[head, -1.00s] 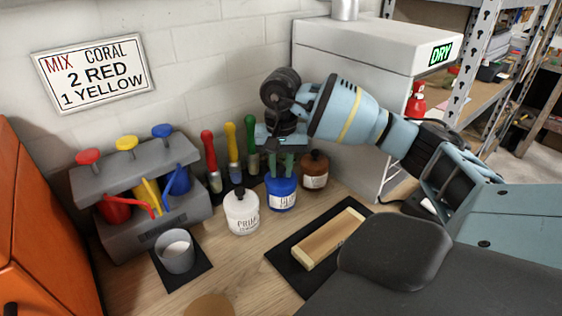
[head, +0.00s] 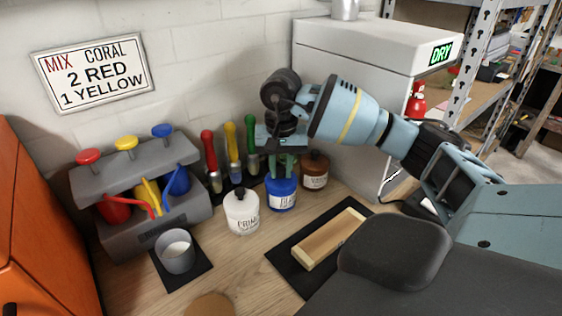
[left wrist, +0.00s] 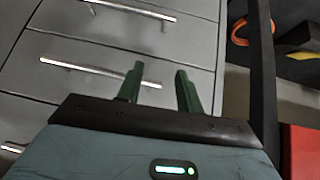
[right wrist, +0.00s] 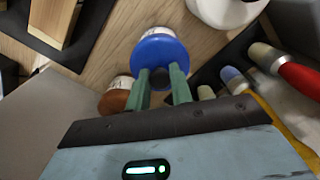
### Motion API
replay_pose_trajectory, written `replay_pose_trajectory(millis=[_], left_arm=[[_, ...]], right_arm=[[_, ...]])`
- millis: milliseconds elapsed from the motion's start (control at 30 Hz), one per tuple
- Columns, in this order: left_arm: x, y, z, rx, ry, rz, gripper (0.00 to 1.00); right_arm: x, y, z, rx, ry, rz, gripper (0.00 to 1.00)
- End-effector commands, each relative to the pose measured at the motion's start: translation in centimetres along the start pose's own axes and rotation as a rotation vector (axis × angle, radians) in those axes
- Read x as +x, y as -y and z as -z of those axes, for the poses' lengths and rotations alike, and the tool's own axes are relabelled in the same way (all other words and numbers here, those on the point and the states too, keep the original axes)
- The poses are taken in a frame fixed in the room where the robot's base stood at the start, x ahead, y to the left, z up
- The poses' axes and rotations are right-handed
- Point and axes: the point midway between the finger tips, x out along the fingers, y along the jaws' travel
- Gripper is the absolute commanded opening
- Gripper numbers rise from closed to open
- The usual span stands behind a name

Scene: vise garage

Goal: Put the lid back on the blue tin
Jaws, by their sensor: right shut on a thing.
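The blue tin (head: 282,203) stands upright on the bench between a white tin and a brown tin, its label facing the head camera. My right gripper (head: 281,167) is directly above it, pointing down. In the right wrist view its fingers (right wrist: 161,80) are shut on the dark knob of the blue lid (right wrist: 158,48). The lid is at the top of the tin; I cannot tell whether it is fully seated or slightly raised. My left gripper (left wrist: 160,85) is open and empty in front of grey drawers, away from the bench top.
A white tin (head: 241,213) and a brown tin (head: 314,172) flank the blue one closely. Red, yellow and green-handled brushes (head: 231,150) stand behind. A wooden block (head: 330,238) lies on a black mat. A grey cup (head: 176,252) and paint dispenser (head: 150,215) are left.

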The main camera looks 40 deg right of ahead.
Motion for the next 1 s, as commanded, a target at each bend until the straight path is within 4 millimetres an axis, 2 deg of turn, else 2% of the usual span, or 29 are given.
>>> replay_pose_trajectory(millis=[467,500,600,700,867,1000], left_arm=[[0.16,0.06,0.04,0.001,-0.001,0.001,0.36],[0.16,0.06,0.04,0.001,-0.001,0.001,0.36],[0.16,0.06,0.03,0.001,0.000,0.001,0.36],[0.16,0.06,0.02,0.001,0.000,0.001,0.36],[0.16,0.06,0.02,0.001,0.000,0.000,0.36],[0.15,0.05,0.02,0.001,0.000,0.000,0.36]], right_arm=[[0.04,0.00,0.01,0.000,0.000,0.000,0.00],[0.03,0.00,0.01,0.000,0.000,0.000,0.24],[0.03,0.00,0.01,0.000,0.000,0.000,0.37],[0.03,0.00,0.01,0.000,0.000,0.000,0.47],[0.04,0.00,0.00,0.000,0.000,0.000,0.47],[0.04,0.00,0.00,0.000,0.000,0.000,0.64]])
